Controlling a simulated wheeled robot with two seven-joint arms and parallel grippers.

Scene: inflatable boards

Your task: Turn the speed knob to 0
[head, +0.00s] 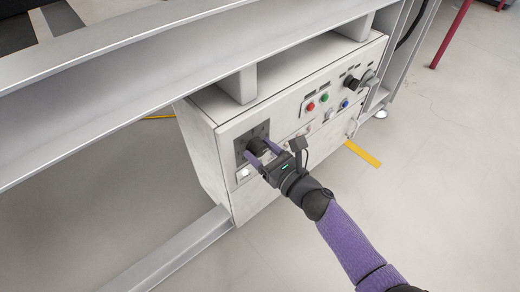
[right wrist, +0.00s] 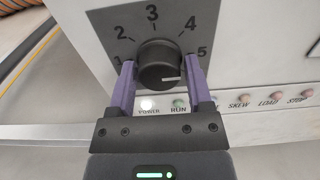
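The speed knob (right wrist: 160,65) is a round black knob on a dark square dial plate (head: 241,145) at the left end of the control box front. In the right wrist view, printed numbers 1 to 5 arc around it; no 0 is visible. A white mark on the knob face points right, slightly up, toward the right finger below the 5. My right gripper (right wrist: 160,80) has its purple fingers on either side of the knob, with what look like narrow gaps; contact is hard to tell. It also shows in the head view (head: 263,155). My left gripper is out of view.
The control box (head: 207,150) carries red (head: 311,107) and green (head: 325,98) buttons, a blue button (head: 345,103) and a black switch (head: 351,83) to the right. A grey metal beam (head: 120,70) runs above it. Open floor (head: 440,200) lies at right.

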